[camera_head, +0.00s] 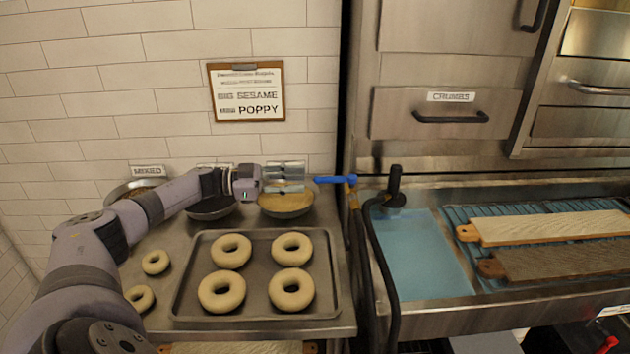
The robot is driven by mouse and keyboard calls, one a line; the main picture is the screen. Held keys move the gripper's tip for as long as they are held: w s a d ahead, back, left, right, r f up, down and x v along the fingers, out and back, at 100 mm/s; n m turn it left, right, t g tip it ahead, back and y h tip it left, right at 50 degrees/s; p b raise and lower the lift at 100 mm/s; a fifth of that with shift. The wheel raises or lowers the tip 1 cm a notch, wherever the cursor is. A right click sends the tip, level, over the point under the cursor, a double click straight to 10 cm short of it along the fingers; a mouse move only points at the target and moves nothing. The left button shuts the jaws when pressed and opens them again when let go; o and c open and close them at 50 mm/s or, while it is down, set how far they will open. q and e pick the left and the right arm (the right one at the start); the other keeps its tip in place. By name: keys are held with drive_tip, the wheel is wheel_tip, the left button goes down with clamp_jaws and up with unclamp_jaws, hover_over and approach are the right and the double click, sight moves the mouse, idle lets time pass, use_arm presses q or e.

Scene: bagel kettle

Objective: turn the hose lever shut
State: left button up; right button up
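The blue hose lever (335,180) sticks out to the left, roughly level, from a brass-coloured valve at the top of a pipe beside the sink. My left gripper (303,177) points right at the lever's free end. Its two fingers are parted one above the other with nothing between them. A small gap shows between the fingertips and the lever in this view; the depth between them is hard to tell. My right gripper is not in view.
Under the gripper are bowls, one with pale seeds (287,205), and a tray (258,311) of several dough rings. A black hose (381,255) hangs right of the valve by the water-filled sink (425,260).

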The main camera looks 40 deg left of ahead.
use_arm(q)
drive_tip(key=shift+v, duration=2.2)
